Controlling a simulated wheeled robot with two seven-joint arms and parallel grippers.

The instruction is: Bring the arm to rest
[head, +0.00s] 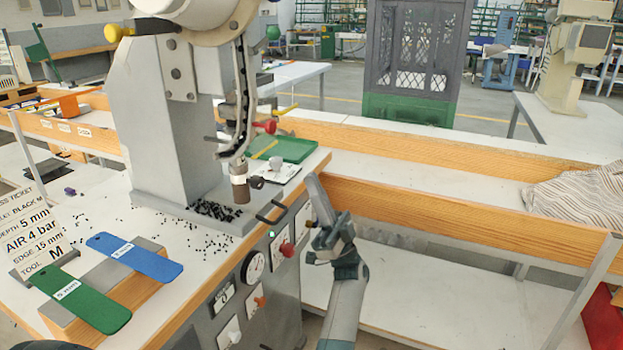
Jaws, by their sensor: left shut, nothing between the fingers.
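My left gripper (319,195) shows in the head view, right of the press's front panel. Its fingers are shut with nothing between them and point up and slightly left. The forearm below it comes up from the bottom edge. The gripper stands close to the front corner of the press bench in the picture; I cannot tell whether it touches anything. My right gripper is not in view.
The grey eyelet press (165,120) stands at the left, with black eyelets (213,210) scattered on its bench. Control knobs and a gauge (253,266) face the arm. Green (82,302) and blue (134,257) tags lie at front left. A wooden-edged bench (450,215) with striped cloth (580,198) lies right.

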